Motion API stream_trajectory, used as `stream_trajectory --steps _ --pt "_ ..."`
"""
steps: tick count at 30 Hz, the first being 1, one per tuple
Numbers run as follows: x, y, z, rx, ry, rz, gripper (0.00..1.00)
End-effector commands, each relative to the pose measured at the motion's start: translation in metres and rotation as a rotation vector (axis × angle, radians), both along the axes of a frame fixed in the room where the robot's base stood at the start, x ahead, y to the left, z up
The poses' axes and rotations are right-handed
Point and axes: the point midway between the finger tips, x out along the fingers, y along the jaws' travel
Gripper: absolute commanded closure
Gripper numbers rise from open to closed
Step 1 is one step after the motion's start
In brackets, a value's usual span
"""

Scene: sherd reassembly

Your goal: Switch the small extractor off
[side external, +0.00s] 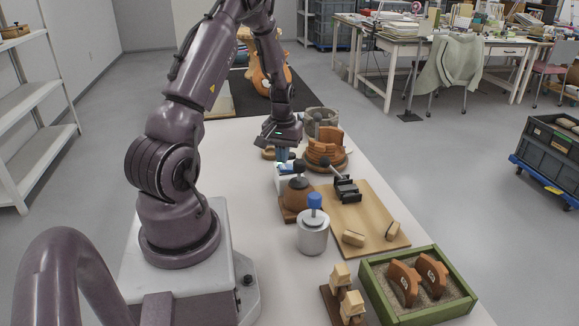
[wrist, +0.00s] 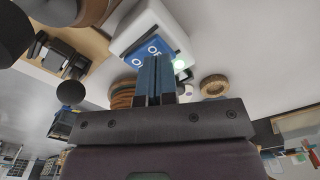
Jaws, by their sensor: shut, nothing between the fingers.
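The small extractor is likely the white box (side external: 285,184), standing on the table below my gripper, partly hidden by a dark, domed thing in front of it. In the wrist view the white box (wrist: 138,22) has a blue panel (wrist: 150,52) with partly covered white lettering.
A reddish-brown sherd pot (side external: 324,146) stands right behind the box. A wooden board (side external: 365,215) carries a black clamp (side external: 347,190). A grey jar with a blue top (side external: 312,235) and a green-rimmed sand tray (side external: 437,312) stand nearer. The table's left part is clear.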

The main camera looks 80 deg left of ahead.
Motion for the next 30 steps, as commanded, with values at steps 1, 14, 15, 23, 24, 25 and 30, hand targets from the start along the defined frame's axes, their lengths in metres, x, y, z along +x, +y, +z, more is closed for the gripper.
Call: stream_trajectory --steps 1,14,15,23,24,25,30 --pt "0.0 0.0 -0.001 0.0 0.0 0.0 1.0" --pt "0.0 0.0 -0.007 0.001 -0.001 0.0 1.0" --pt "0.0 0.0 -0.008 0.001 -0.001 0.0 1.0" --pt "0.0 0.0 -0.012 0.0 0.0 0.0 1.0" --pt "0.0 0.0 -0.013 0.0 0.0 0.0 1.0" --pt "0.0 0.0 -0.013 0.0 0.0 0.0 1.0" --pt "0.0 0.0 -0.016 0.0 0.0 0.0 1.0"
